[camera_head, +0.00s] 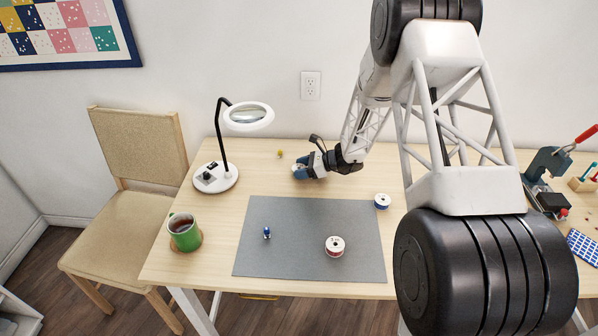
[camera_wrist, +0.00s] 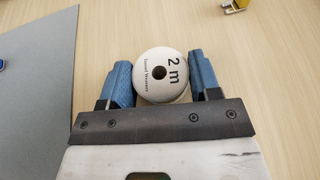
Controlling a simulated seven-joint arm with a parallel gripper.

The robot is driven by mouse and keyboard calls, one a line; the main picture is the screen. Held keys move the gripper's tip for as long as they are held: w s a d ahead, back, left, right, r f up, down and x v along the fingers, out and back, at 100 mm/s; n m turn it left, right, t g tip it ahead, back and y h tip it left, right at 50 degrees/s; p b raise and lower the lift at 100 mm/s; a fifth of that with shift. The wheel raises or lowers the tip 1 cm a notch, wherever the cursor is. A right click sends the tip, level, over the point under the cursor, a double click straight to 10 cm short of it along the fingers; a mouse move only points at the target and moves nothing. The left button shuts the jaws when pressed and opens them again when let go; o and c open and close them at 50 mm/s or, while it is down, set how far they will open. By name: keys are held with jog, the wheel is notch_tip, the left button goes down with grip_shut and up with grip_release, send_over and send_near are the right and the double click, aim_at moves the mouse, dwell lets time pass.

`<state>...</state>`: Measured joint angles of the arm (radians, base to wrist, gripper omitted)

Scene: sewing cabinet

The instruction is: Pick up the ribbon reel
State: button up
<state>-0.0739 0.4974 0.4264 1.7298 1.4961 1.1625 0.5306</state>
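A round reel with a white top marked "2 m" (camera_wrist: 150,76) stands upright between the two blue fingers of my gripper (camera_wrist: 160,72) in the wrist view. The fingers are on its left and right sides, very close to it. I cannot tell whether both press on it. In the head view my gripper (camera_head: 302,170) is low over the back of the table, behind the grey mat, with a bit of white between its blue fingers.
A magnifier lamp (camera_head: 215,177), green mug (camera_head: 184,232) and small yellow item (camera_head: 280,154) are left of my gripper.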

jog(key=shift+c, duration=1.3)
jog(key=shift+r, duration=0.2)
jog(key=shift+r, duration=0.8)
jog(key=shift+s+r, duration=0.1)
jog(key=shift+r, duration=0.8)
jog(key=s+d, duration=0.1)
jog(key=s, duration=0.4)
jog(key=s+d, duration=0.1)
jog(key=s, duration=0.4)
jog(key=s+d+r, duration=0.1)
jog(key=s+d, duration=0.1)
jog(key=s, duration=0.3)
jog(key=shift+s+d+r, duration=0.1)
jog(key=w+d+m+t, duration=0.1)
jog(key=w+d, duration=0.1)
jog(key=w, duration=0.1)
jog(key=w+d+m+t, duration=0.1)
jog(key=w+d, duration=0.2)
jog(key=w+d+m+t+h, duration=0.1)
jog(key=w+d+t, duration=0.1)
jog(key=w, duration=0.1)
jog(key=shift+w+d+r+m, duration=0.15)
jog(key=shift+w+d+m, duration=0.05)
jog(key=shift+d+m, duration=0.2)
